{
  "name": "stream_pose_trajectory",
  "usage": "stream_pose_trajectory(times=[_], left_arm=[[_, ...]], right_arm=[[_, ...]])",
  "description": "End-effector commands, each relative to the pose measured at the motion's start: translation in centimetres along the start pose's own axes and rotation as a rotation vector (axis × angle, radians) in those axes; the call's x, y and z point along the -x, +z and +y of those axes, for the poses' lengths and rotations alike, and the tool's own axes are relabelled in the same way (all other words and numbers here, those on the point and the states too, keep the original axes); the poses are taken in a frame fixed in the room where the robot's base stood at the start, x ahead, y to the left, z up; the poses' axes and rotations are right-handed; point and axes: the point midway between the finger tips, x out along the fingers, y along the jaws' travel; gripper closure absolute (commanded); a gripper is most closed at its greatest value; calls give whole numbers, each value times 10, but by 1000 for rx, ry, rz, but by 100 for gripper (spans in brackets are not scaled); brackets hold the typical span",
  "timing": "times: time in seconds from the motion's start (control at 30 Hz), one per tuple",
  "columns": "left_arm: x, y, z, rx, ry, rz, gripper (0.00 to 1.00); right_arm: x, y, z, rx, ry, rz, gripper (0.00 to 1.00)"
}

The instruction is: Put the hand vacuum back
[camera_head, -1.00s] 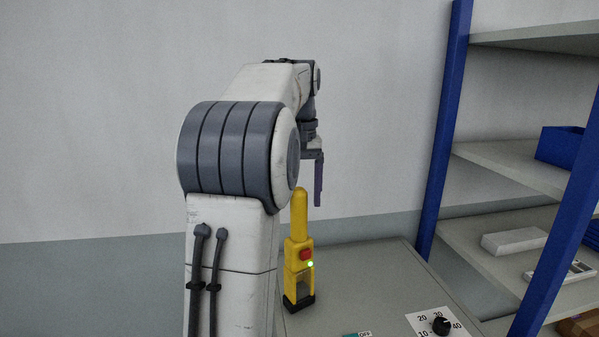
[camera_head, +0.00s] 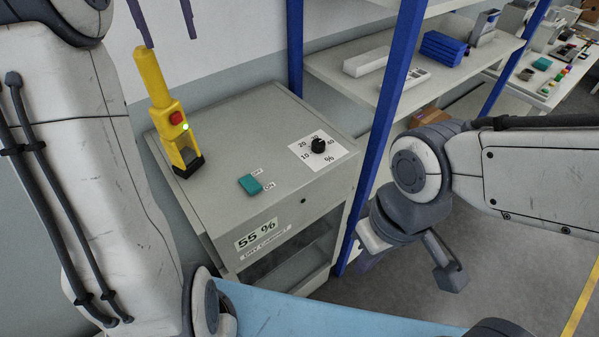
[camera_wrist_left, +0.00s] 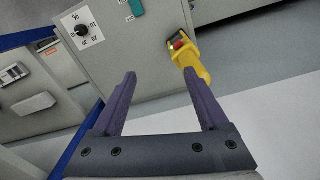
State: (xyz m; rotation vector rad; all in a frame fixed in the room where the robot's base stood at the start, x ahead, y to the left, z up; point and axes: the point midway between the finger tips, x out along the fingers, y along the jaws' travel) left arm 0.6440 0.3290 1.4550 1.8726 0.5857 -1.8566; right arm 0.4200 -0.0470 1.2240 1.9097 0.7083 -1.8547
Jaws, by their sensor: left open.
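A yellow upright device (camera_head: 163,92) with a red button and a lit green light looks like the hand vacuum. Its dark foot rests on the left part of the grey cabinet top (camera_head: 225,140). It also shows in the left wrist view (camera_wrist_left: 187,52), near the tip of the right-hand finger. My left gripper (camera_head: 170,40) is open and empty, with its fingers above and near the device's top in the head view; both fingers show apart in the left wrist view (camera_wrist_left: 160,74). My right gripper (camera_head: 368,258) hangs right of the cabinet, its jaws unclear.
The cabinet carries a black dial (camera_head: 318,146), a teal switch (camera_head: 250,184) and a 55 % display (camera_head: 258,233). A blue-post shelf (camera_head: 385,110) stands to its right, holding a blue bin (camera_head: 443,48) and a white box (camera_head: 366,62). A blue surface (camera_head: 320,312) lies in front.

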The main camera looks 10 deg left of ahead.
Motion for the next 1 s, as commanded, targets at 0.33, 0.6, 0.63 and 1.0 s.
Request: stream_pose_trajectory(times=[0.33, 0.6, 0.63, 1.0], left_arm=[[-104, 158, 136, -635, 48, -4, 23], [-190, 295, 129, -1066, 79, -9, 23], [-197, 305, 124, -1101, 82, -9, 23], [-232, 347, 96, -1261, 90, -10, 23]], right_arm=[[0, 0, 0, 0, 0, 0, 100], [0, 0, 0, 0, 0, 0, 100], [0, 0, 0, 0, 0, 0, 100], [0, 0, 0, 0, 0, 0, 100]])
